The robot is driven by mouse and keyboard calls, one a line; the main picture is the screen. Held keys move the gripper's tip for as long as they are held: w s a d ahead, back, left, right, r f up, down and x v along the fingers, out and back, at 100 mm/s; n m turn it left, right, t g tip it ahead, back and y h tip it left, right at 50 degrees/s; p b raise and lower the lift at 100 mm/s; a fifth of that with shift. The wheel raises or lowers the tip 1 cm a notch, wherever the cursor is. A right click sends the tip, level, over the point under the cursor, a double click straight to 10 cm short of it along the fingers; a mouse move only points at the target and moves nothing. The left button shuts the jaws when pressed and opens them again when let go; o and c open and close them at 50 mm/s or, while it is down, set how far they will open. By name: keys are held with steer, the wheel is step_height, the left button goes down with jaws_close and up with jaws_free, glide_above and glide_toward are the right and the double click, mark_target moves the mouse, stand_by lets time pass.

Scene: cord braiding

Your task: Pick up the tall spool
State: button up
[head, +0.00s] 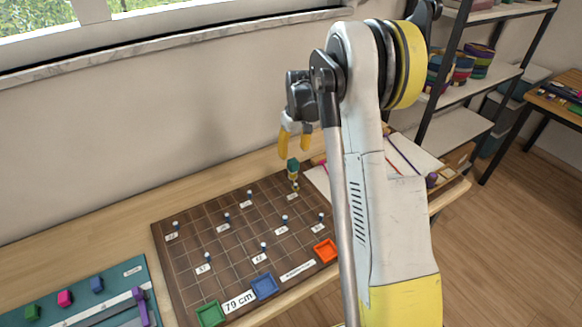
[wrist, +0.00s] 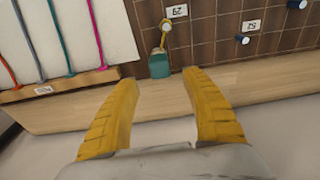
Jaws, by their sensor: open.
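A small teal-green spool (head: 293,166) with a yellow part below it stands at the back right of the brown pegboard (head: 185,262); it looks like the tall spool. In the wrist view the teal spool (wrist: 158,66) shows ahead of the gap between my fingertips, with a yellow cord running from it to a peg. My gripper (head: 294,149) has two yellow fingers, pointing down just above the spool in the head view. In the wrist view my gripper (wrist: 160,80) is open, with nothing between the fingers. I cannot tell the exact distance to the spool.
Numbered pegs stand across the board. A white panel with colored cords (wrist: 70,35) lies beside the spool. A teal mat (head: 65,302) with small blocks is at left. The wall rises behind the table.

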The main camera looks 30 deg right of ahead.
mark_target(292, 171)
steer(key=f+b, duration=0.1)
steer(key=f, duration=0.2)
steer(key=f+b, duration=0.1)
steer(key=f, duration=0.3)
steer(key=w+f+b, duration=0.1)
steer(key=f+b, duration=0.1)
steer(key=f, duration=0.1)
steer(key=shift+f, duration=0.35)
steer(key=shift+r, duration=0.15)
jaws_close()
